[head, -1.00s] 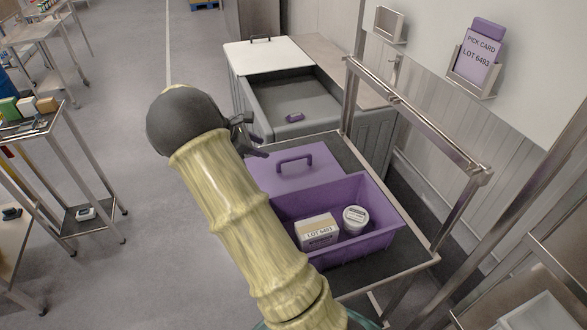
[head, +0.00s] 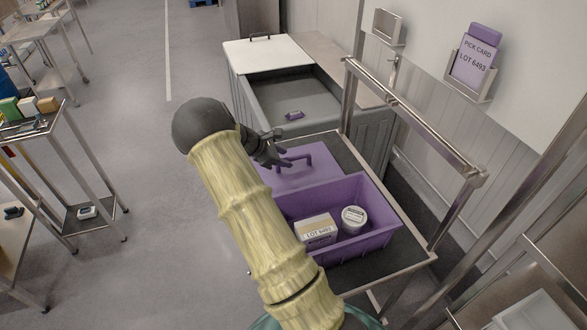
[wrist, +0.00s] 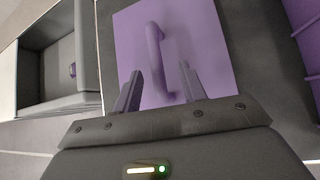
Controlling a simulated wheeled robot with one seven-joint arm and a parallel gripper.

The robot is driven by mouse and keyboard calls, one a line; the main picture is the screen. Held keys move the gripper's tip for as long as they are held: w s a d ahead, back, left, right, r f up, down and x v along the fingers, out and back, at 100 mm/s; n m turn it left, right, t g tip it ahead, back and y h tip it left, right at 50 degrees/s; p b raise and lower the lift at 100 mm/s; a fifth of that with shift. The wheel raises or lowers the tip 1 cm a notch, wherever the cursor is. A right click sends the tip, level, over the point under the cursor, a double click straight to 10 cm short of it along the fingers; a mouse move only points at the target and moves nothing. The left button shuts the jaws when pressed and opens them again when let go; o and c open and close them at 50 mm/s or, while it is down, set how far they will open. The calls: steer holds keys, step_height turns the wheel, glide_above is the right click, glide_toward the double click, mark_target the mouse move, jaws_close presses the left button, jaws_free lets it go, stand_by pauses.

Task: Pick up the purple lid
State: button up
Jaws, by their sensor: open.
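The purple lid (head: 318,165) is a flat panel with a raised bar handle (head: 297,158). It lies on the cart top behind the purple tote (head: 372,240). In the wrist view the lid (wrist: 210,45) fills the middle, with its handle (wrist: 155,50) standing up ahead of the fingers. My gripper (head: 285,160) is open and empty, above the lid close to the handle. In the wrist view my gripper (wrist: 160,85) has its fingers apart, with the handle's near end between them. I cannot tell whether they touch it. My arm hides the lid's left part.
The tote holds a labelled box (head: 316,229) and a white round tub (head: 353,219). A grey bin (head: 270,99) with a small purple item (head: 294,115) stands behind the cart. The cart's metal rail (head: 410,115) rises on the right.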

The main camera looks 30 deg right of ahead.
mark_target(293, 158)
steer(key=x, duration=0.1)
steer(key=p+x, duration=0.1)
steer(key=x, duration=0.3)
steer(key=shift+w+d+r+p, duration=0.1)
steer(key=shift+d+r+p, duration=0.1)
steer(key=shift+d+p, duration=0.2)
steer(key=shift+a, duration=0.1)
steer(key=shift+c, duration=0.2)
jaws_close()
